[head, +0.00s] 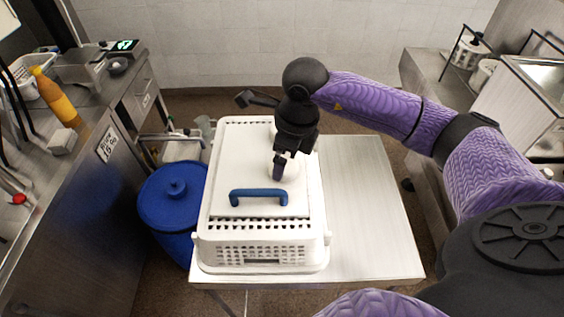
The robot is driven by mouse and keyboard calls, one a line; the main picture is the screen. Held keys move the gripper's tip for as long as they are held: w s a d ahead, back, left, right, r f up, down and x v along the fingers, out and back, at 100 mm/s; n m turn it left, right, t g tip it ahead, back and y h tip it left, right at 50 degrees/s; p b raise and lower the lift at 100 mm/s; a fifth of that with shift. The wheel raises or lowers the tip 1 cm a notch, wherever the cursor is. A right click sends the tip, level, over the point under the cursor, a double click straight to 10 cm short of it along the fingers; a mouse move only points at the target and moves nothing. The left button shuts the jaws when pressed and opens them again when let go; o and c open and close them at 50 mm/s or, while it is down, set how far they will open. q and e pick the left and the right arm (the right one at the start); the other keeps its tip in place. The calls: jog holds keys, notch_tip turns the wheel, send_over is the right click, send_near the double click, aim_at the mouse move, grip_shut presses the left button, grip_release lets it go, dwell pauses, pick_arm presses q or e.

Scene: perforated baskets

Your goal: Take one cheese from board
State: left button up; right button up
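A white board (232,179) with a blue handle (258,195) lies on top of a white perforated basket (262,252). A pale, whitish round shape, likely a cheese (293,168), shows on the board around my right gripper's fingers; its outline is faint against the white board. My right gripper (279,172) points down at this shape, behind the handle. Its fingers look close together, but whether they are shut on the cheese cannot be told. My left gripper is not in view.
The basket stands on the left part of a light table (370,215); the table's right part is bare. A blue lidded bin (172,205) stands left of the table. Steel counters (60,165) with a yellow-orange bottle (55,98) line the left side.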

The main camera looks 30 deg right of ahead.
jog(key=f, duration=0.2)
jog(key=shift+w+a+f, duration=0.1)
jog(key=shift+w+f, duration=0.1)
jog(key=shift+f, duration=0.2)
jog(key=shift+w, duration=0.1)
jog(key=c, duration=1)
